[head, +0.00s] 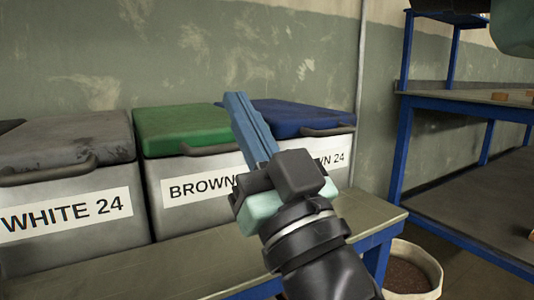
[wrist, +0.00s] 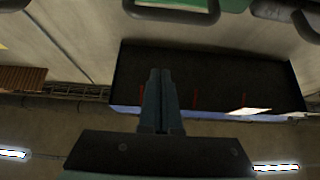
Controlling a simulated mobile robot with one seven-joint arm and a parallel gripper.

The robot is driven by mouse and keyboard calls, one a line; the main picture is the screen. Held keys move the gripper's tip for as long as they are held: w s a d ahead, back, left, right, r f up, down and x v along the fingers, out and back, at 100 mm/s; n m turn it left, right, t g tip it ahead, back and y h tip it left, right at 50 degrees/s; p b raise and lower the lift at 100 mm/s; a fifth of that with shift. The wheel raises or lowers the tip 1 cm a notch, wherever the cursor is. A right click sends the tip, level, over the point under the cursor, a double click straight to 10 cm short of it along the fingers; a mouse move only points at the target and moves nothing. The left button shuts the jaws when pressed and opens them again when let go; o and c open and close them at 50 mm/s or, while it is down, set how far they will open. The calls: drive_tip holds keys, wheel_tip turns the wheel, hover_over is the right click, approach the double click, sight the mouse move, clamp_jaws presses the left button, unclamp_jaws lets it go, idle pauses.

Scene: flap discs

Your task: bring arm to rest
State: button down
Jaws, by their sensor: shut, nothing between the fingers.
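My gripper (head: 236,98) points up and to the left in the middle of the head view, its two blue fingers closed together with nothing between them. It is in front of the green-lidded bin (head: 185,175) and the blue-lidded bin (head: 335,162), hiding part of their labels. In the wrist view the closed fingers (wrist: 160,75) show in the centre, empty, against a dark panel. I cannot tell from these frames whether the fingers touch a lid.
A grey-lidded bin (head: 70,180) labelled WHITE 24 stands at left on the bench (head: 140,275). A pale bucket (head: 433,280) with brown contents is on the floor at right. A blue-framed workbench (head: 400,150) stands beyond it. Open air lies above the lids.

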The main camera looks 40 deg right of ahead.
drive_tip(key=w+f+v, duration=0.1)
drive_tip(key=v, duration=0.5)
drive_tip(key=shift+s+f+b, duration=0.2)
drive_tip(key=shift+f+b, duration=0.05)
drive_tip(key=shift+b, duration=0.15)
drive_tip(key=shift+d, duration=0.1)
drive_tip(key=w+a+r+n+t+y+p, duration=0.2)
drive_tip(key=a+r+y+p, duration=0.2)
drive_tip(key=a+r+p, duration=0.9)
drive_tip(key=w+a+r+n+t+y+p, duration=0.1)
drive_tip(key=a+r+y+p, duration=0.35)
drive_tip(key=a+r, duration=0.95)
drive_tip(key=d+r+p, duration=0.2)
drive_tip(key=r+p, duration=1.7)
drive_tip(key=d+r+h+p, duration=0.1)
drive_tip(key=r+p, duration=1.8)
drive_tip(key=r, duration=0.1)
drive_tip(key=shift+w+d+r, duration=0.2)
drive_tip(key=shift+w+d, duration=0.1)
drive_tip(key=shift+d, duration=0.05)
drive_tip(key=shift+h, duration=0.25)
